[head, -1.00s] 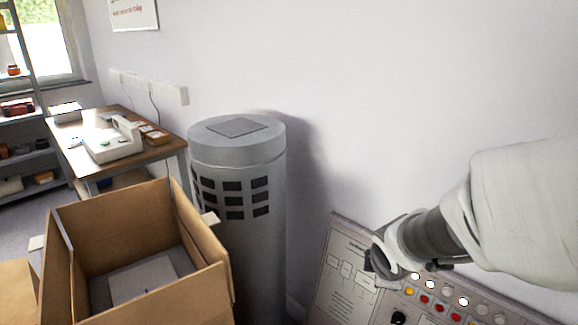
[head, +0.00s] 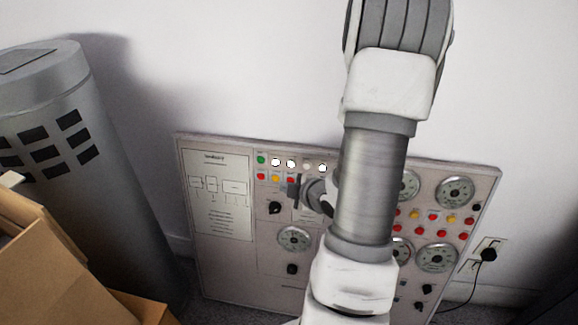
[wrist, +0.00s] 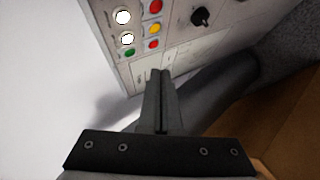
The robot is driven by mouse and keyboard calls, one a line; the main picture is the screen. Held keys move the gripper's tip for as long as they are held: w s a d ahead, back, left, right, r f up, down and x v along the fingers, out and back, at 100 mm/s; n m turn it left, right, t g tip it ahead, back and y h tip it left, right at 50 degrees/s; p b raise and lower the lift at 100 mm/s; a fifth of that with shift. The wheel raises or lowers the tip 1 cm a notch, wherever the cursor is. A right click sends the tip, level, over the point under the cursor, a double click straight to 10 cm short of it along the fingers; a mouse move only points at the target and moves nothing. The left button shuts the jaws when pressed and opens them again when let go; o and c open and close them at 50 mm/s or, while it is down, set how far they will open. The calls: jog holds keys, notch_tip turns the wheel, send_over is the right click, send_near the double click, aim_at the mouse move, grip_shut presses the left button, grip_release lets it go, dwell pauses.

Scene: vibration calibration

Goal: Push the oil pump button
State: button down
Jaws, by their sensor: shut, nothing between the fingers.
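The control panel (head: 225,262) leans against the wall with rows of coloured buttons; its labels are too small to read, so I cannot tell which is the oil pump button. At its upper left are a green button (head: 261,160), white lit ones (head: 290,163), and red and yellow ones below. The wrist view shows the green button (wrist: 129,52), white ones (wrist: 127,38) and a yellow one (wrist: 154,29). My gripper (wrist: 160,73) is shut and empty, its tips near the panel's edge in that view; I see no contact. In the head view my gripper (head: 294,190) is in front of the button rows, partly hidden by my arm.
Black knobs (head: 275,208) and round gauges (head: 455,192) cover the panel. A grey cylinder (head: 100,150) and cardboard boxes (head: 45,270) stand at the left. A plug with a cable (head: 488,254) is at the right. My arm hides the panel's middle.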

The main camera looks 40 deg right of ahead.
dwell(0.3)
jog(key=w+d+f+p, duration=0.1)
jog(key=w+d, duration=0.4)
jog(key=d, duration=0.1)
jog(key=shift+w+d+f, duration=0.3)
jog(key=shift+f, duration=0.05)
jog(key=shift+w+d, duration=0.1)
jog(key=shift+w, duration=0.05)
dwell(1.9)
jog(key=shift+w+d+f, duration=0.1)
jog(key=shift+w+d, duration=0.05)
jog(key=shift+d, duration=0.05)
jog(key=shift+w+d, duration=0.2)
jog(key=shift+d, duration=0.1)
dwell(1.0)
jog(key=shift+s+a+b, duration=0.35)
jog(key=shift+s+a, duration=0.15)
jog(key=shift+a, duration=0.1)
jog(key=shift+s+a+r+b, duration=0.25)
jog(key=shift+s+a+r, duration=0.05)
jog(key=shift+s+a, duration=0.6)
jog(key=shift+s+a+r+b, duration=0.3)
jog(key=shift+s+a, duration=0.4)
jog(key=shift+a, duration=0.3)
